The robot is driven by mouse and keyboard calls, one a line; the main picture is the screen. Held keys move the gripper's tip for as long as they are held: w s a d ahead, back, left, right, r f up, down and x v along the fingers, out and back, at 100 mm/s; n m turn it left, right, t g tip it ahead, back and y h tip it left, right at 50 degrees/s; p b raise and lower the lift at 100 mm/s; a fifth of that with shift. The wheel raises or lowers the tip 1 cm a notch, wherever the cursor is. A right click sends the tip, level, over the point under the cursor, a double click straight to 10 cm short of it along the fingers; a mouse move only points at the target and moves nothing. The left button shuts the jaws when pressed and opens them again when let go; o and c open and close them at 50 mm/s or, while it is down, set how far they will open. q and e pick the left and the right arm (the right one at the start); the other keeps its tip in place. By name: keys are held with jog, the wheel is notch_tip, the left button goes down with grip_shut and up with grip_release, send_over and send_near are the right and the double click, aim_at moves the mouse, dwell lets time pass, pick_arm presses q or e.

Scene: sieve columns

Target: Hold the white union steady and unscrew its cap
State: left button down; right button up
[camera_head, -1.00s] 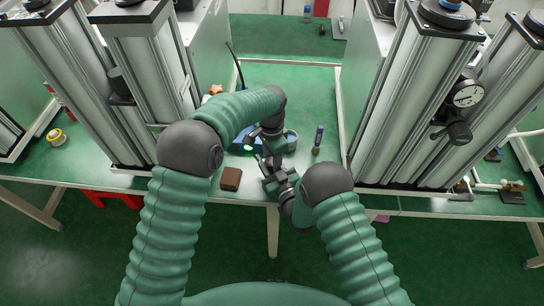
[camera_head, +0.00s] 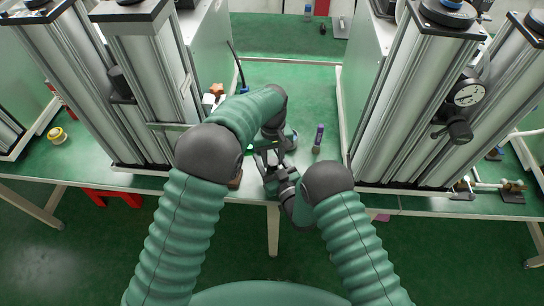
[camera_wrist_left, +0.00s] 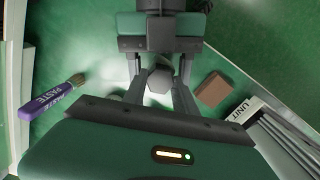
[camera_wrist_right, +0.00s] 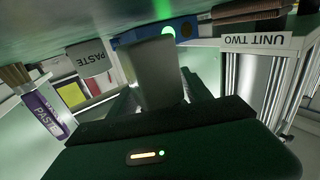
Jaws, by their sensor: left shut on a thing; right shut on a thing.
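The white union looks grey in the shade. In the left wrist view a hexagonal part of the union (camera_wrist_left: 160,78) shows between the fingers of my left gripper (camera_wrist_left: 158,94), which is shut on it. My right gripper (camera_wrist_right: 158,98) is shut on a grey piece that I take to be the union (camera_wrist_right: 155,72). The two grippers face each other closely. In the head view my left gripper (camera_head: 264,156) is just above my right gripper (camera_head: 274,178), near the table's front edge, and they hide the union. I cannot tell the cap from the body.
A purple paste brush (camera_head: 318,138) stands right of the grippers. A paste pot (camera_wrist_right: 88,57) shows in the right wrist view. A brown block (camera_wrist_left: 213,89) lies beside the grippers. Tall metal columns (camera_head: 150,90) and (camera_head: 415,100) flank the workspace.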

aim_at(272, 159)
pick_arm(q)
jog(key=shift+w+a+r+n, duration=0.15)
jog(key=shift+w+n, duration=0.1)
jog(key=shift+n, duration=0.35)
jog(key=shift+w+a+n, duration=0.1)
jog(key=shift+w+n, duration=0.1)
jog(key=shift+n, duration=0.4)
pick_arm(e)
jog(key=shift+s, duration=0.1)
jog(key=shift+c, duration=0.2)
pick_arm(q)
jog(key=c, duration=0.9)
grip_release()
jog(key=shift+r, duration=0.1)
notch_tip(272, 159, up, 2)
jog(key=shift+r, duration=0.15)
pick_arm(e)
jog(key=shift+f, duration=0.15)
grip_shut()
pick_arm(q)
jog(key=shift+r, duration=0.55)
jog(key=shift+s, duration=0.1)
jog(key=shift+f, duration=0.1)
